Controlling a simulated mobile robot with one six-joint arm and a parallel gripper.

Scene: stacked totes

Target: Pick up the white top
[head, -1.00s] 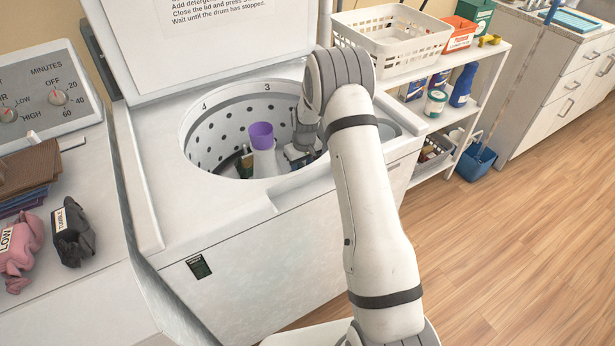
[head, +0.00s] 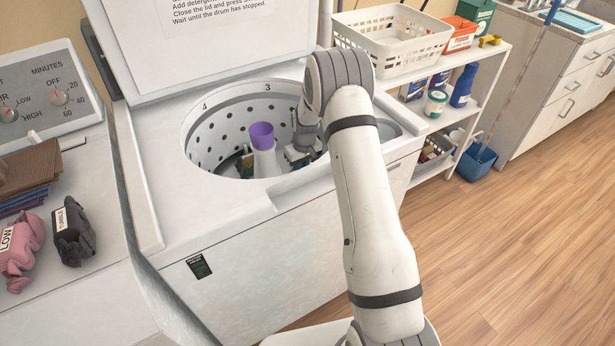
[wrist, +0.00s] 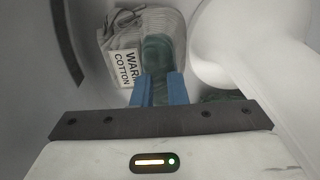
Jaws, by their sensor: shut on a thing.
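My gripper (head: 300,158) is down inside the washer drum, right of the agitator. In the wrist view its two blue fingers (wrist: 159,90) are shut on a dark teal cloth item (wrist: 157,54), which shows between and beyond the fingertips. A pale grey-white folded top (wrist: 118,32) with a label reading "WARM COTTON" lies just beyond and to the left, partly behind the teal item. Whether the fingers also touch the white top cannot be told. In the head view the drum's rim hides most of the cloth.
The white agitator with its purple cap (head: 262,135) stands close to my gripper. The perforated drum wall (head: 215,130) surrounds it. More dark green cloth (wrist: 222,96) lies at the right in the wrist view. Pink (head: 20,250) and dark grey (head: 74,235) bundles lie on the left machine.

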